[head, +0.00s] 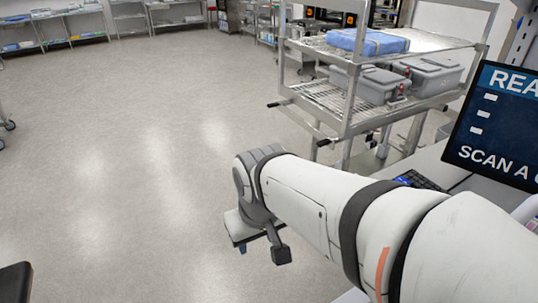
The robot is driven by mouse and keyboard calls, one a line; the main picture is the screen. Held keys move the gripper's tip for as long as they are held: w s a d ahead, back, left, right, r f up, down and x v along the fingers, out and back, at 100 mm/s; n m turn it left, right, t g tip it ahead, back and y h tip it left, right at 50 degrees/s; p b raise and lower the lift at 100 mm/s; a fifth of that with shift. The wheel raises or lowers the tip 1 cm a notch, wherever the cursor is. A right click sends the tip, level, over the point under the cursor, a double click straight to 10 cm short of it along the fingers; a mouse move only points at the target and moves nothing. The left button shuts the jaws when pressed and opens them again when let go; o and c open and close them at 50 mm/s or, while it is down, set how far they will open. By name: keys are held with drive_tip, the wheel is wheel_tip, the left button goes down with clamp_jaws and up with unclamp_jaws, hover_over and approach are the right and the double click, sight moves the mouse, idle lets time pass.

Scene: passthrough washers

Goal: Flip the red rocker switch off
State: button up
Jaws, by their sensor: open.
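No red rocker switch shows in the head view. My gripper (262,251) is at the end of my arm, a little below the middle of the picture. It is over the open floor, left of the counter and the cart. Its dark fingers are apart, and no object shows between them. My arm hides part of the lower right of the scene, including part of the counter.
A steel cart (345,128) holds a blue wrapped bundle (367,41) and grey cases (372,84). A monitor (497,125) and a keyboard (420,181) stand at right. Shelves line the back. The floor (130,150) at left is clear. A dark object (15,283) is at lower left.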

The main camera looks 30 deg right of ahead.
drive_tip(key=d+f+n+g+h, duration=0.3)
drive_tip(key=d+h, duration=0.1)
drive_tip(key=d, duration=0.3)
drive_tip(key=d+f+n+g+h, duration=0.3)
drive_tip(key=d+n+g+h, duration=0.1)
drive_tip(key=d+h, duration=0.15)
drive_tip(key=w+d+f+n+t+h, duration=0.2)
drive_tip(key=w+d+n+t+h, duration=0.15)
drive_tip(key=w+n, duration=0.3)
drive_tip(key=w+d+f+n+t+h, duration=0.2)
drive_tip(key=w+d+f+n+h, duration=0.1)
drive_tip(key=w+n+h, duration=0.3)
drive_tip(key=shift+m+y, duration=0.45)
drive_tip(key=shift+y, duration=0.15)
drive_tip(key=d, duration=0.5)
drive_tip(key=w+d+p, duration=0.1)
drive_tip(key=d, duration=0.1)
drive_tip(key=shift+d+r, duration=0.15)
drive_tip(key=shift+d, duration=0.25)
drive_tip(key=shift+c, duration=0.4)
